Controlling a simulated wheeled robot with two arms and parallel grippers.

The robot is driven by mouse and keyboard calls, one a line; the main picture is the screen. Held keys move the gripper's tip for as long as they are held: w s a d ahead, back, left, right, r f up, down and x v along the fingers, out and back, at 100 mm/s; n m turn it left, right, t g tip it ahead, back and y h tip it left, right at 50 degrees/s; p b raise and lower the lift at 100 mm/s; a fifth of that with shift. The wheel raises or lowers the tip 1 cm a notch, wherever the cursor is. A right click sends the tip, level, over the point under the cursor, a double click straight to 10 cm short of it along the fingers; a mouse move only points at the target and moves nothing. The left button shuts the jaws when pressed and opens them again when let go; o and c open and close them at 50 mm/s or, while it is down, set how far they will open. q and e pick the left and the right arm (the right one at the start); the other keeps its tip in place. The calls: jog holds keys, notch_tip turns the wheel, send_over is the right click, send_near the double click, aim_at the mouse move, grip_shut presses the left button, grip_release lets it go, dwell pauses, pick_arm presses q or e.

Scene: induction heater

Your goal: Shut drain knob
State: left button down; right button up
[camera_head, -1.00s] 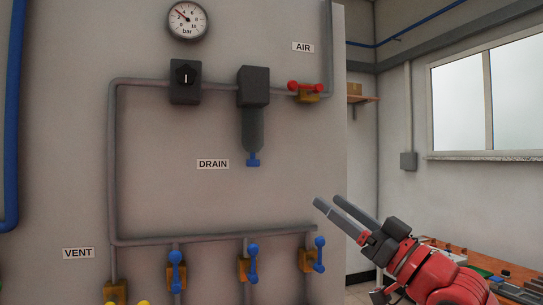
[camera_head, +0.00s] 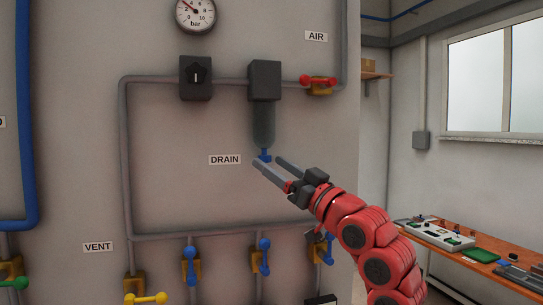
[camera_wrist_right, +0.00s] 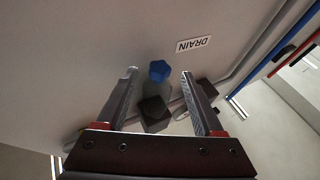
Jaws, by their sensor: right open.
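The blue drain knob (camera_head: 264,154) sits at the bottom of the dark filter bowl (camera_head: 263,125), right of the DRAIN label (camera_head: 225,160). My right gripper (camera_head: 267,162) is open, its two fingers just below and in front of the knob in the head view. In the right wrist view the knob (camera_wrist_right: 159,70) shows between the open fingertips (camera_wrist_right: 158,72), nearer the left one, with clear space on both sides. I cannot tell whether the fingers reach the knob's depth. Nothing is held. My left gripper is not in view.
Grey pipes (camera_head: 122,160) frame the panel. A red-handled air valve (camera_head: 318,82) is up and to the right. Several blue-handled valves (camera_head: 264,252) stand on the lower pipe. A wooden bench (camera_head: 470,258) is at the right. The wall around the knob is clear.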

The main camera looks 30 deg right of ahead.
jog(key=shift+w+a+r, duration=0.2)
jog(key=shift+w+r, duration=0.05)
jog(key=shift+w, duration=0.3)
grip_shut()
